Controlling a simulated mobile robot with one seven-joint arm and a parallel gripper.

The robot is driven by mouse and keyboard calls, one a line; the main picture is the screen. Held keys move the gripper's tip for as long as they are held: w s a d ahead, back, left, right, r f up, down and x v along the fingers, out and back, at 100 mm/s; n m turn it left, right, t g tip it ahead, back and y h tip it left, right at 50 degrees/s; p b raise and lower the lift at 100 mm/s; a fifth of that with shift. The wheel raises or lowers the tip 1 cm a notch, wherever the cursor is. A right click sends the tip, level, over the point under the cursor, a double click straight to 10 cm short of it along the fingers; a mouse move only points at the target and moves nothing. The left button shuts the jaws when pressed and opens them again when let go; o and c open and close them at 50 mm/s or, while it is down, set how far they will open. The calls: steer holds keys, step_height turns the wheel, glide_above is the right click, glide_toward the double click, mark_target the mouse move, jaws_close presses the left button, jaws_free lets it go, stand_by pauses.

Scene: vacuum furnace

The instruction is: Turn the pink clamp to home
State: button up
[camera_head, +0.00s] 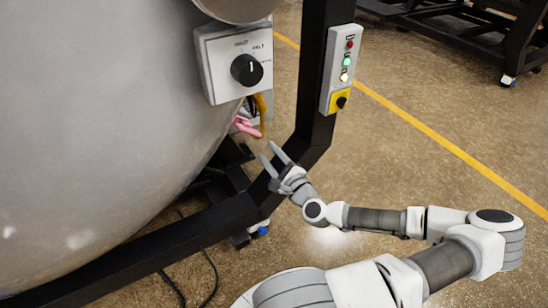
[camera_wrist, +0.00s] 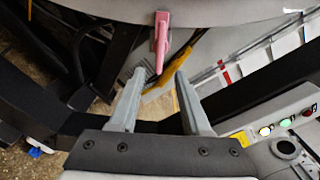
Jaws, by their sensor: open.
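The pink clamp (camera_head: 244,126) sticks out from the underside edge of the large grey furnace vessel (camera_head: 110,110), below the dial box. In the wrist view the pink clamp (camera_wrist: 160,38) hangs from the vessel's edge at the upper middle, its narrow end pointing down toward the gap between my fingers. My gripper (camera_head: 272,158) is open and empty, below and slightly right of the clamp, with its fingers pointing up toward it. In the wrist view my gripper (camera_wrist: 158,88) has its fingertips either side of the clamp's lower end in the picture; I cannot tell the depth gap.
A yellow-orange handle or hose (camera_head: 261,112) sits just right of the clamp. A box with a black dial (camera_head: 246,70) is above. A black frame post (camera_head: 312,90) carries a button panel (camera_head: 342,68) with lights. Open floor lies to the right.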

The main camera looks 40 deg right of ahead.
steer(key=shift+v, duration=1.05)
